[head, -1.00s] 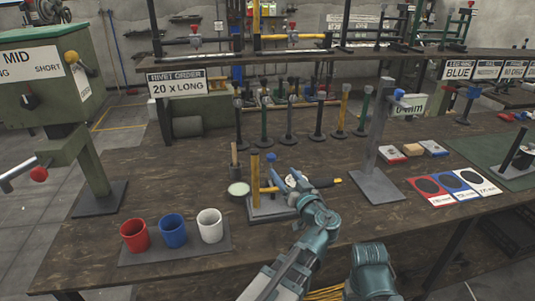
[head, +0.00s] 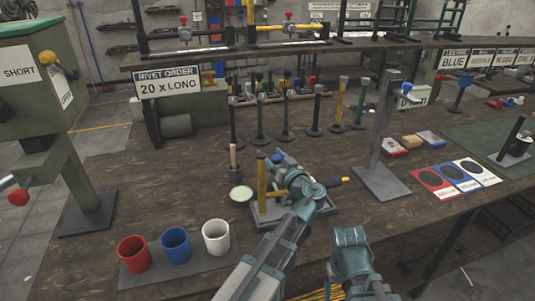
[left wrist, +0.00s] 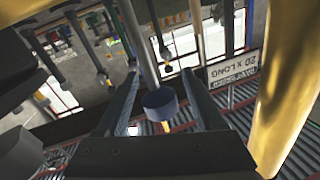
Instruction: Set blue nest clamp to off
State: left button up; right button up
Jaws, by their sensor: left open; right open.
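A small nest fixture with a grey base (head: 258,215) and a yellow post (head: 262,180) stands mid-bench. My left gripper (head: 277,164) is at this fixture, just right of the post, and hides much of it. In the left wrist view, my left gripper's fingers are open on either side of a grey rod with a dull blue round end (left wrist: 160,103). I cannot tell whether they touch it or whether it is the clamp's handle. The yellow post (left wrist: 284,90) fills the right of that view. My right wrist shows at the lower middle of the head view; its fingers do not show.
Red (head: 133,254), blue (head: 175,244) and white (head: 216,237) cups stand on a mat in front left. A grey press stand (head: 382,160) rises to the right. A green press (head: 55,110) stands at left.

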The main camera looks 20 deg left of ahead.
pick_arm(q)
jog(key=shift+c, duration=0.2)
grip_shut()
dwell(1.1)
